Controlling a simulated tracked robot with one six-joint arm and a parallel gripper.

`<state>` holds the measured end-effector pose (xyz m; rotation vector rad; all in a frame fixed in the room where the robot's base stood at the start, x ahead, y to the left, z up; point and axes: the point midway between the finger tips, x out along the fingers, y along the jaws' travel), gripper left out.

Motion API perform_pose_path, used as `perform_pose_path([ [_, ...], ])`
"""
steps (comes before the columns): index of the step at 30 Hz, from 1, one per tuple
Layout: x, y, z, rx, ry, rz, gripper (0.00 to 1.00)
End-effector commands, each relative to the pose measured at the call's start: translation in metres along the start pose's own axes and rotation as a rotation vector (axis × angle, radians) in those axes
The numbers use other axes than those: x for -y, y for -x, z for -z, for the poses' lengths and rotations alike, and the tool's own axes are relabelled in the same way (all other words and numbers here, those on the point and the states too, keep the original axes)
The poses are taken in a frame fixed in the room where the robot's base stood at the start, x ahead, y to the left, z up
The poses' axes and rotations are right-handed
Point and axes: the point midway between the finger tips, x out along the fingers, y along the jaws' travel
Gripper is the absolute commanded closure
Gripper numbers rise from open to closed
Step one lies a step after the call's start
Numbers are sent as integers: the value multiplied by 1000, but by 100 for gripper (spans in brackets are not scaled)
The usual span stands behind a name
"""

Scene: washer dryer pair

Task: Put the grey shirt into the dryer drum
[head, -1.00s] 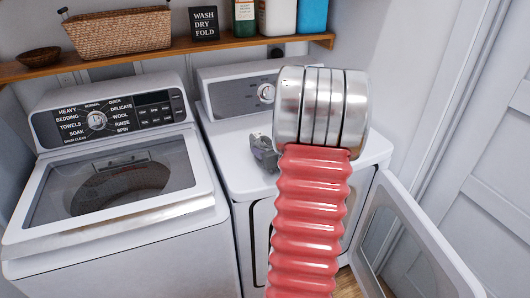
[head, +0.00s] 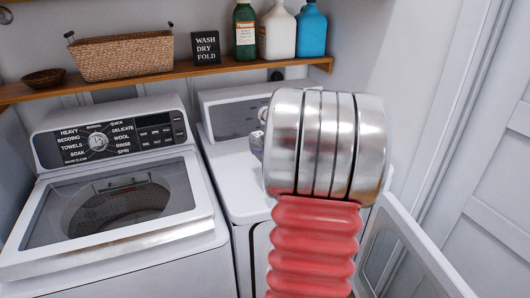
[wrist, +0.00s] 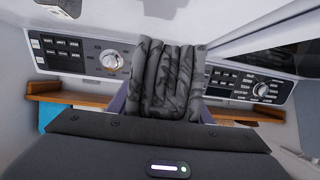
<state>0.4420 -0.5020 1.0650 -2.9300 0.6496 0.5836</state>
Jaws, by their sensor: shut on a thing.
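The grey shirt (wrist: 160,78) is a dark grey folded bundle with darker markings in the wrist view. My gripper (wrist: 160,108) is shut on it, with a finger at either side. In the head view only a small grey bit shows left of my silver wrist link, above the dryer top; I cannot tell whether it is shirt or gripper. The dryer (head: 232,180) is the white machine on the right. Its door (head: 412,255) stands open to the right. The drum opening is hidden behind my red arm.
The washer (head: 110,250) stands left of the dryer, its glass lid (head: 115,205) down. A shelf (head: 180,74) above holds a basket (head: 122,57), a bowl (head: 43,78), a sign (head: 205,46) and several bottles. A wall and panelled door are at the right.

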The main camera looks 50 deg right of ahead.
Motion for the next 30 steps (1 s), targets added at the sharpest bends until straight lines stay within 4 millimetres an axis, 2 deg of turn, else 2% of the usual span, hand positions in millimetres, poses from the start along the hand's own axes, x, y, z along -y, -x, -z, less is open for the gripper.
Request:
perform_pose_path([
  [9,1,0,1,-1,0,1,83],
  [14,15,-5,4,-2,5,13,83],
  [17,36,-12,8,-1,13,31,83],
  [20,67,-20,13,-2,23,55,83],
  [30,188,-37,22,-1,58,143,83],
])
